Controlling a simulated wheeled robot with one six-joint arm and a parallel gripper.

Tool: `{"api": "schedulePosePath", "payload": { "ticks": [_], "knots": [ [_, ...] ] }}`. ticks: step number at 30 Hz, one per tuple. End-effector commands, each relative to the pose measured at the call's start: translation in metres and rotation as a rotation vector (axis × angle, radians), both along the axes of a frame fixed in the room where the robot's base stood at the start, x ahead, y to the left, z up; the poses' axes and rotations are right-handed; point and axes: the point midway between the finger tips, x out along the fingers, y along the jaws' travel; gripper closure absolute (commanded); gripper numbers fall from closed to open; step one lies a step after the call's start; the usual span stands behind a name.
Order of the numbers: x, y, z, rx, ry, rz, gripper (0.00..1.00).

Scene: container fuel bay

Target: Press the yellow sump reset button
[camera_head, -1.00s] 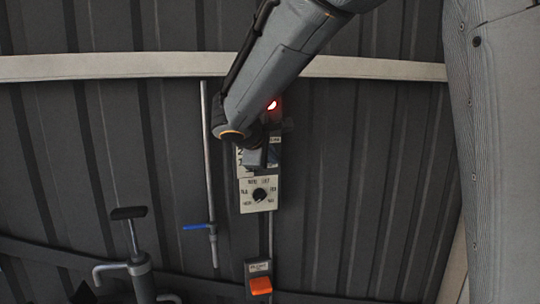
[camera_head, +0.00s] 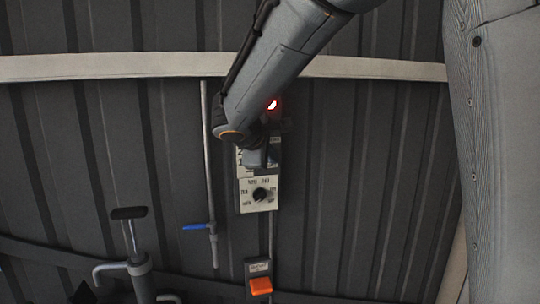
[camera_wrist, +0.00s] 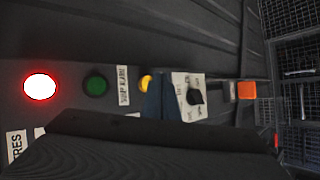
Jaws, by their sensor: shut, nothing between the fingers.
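The yellow button (camera_wrist: 146,82) shows in the wrist view as a small bright patch between a white label and the knob panel. My gripper (camera_wrist: 161,98) is shut and empty, and its blue-grey tip covers the right and lower part of the button. I cannot tell whether the tip touches it. In the head view my gripper (camera_head: 257,158) is at the wall panel just above the rotary knob, and the yellow button is hidden behind my arm.
A lit red lamp (camera_wrist: 40,86), a green lamp (camera_wrist: 95,84) and a rotary knob (camera_wrist: 194,96) line the same wall. An orange switch (camera_head: 261,286) sits below. A pipe with a blue lever (camera_head: 196,227) and a hand pump (camera_head: 140,268) stand left.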

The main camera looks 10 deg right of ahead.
Motion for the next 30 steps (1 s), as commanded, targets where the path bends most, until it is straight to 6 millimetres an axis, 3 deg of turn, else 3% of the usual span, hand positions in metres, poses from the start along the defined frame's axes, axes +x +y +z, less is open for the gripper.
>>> {"api": "schedulePosePath", "payload": {
  "ticks": [30],
  "knots": [
    [0.0090, -0.0002, -0.0010, 0.001, 0.000, -0.001, 1.00]
  ]
}}
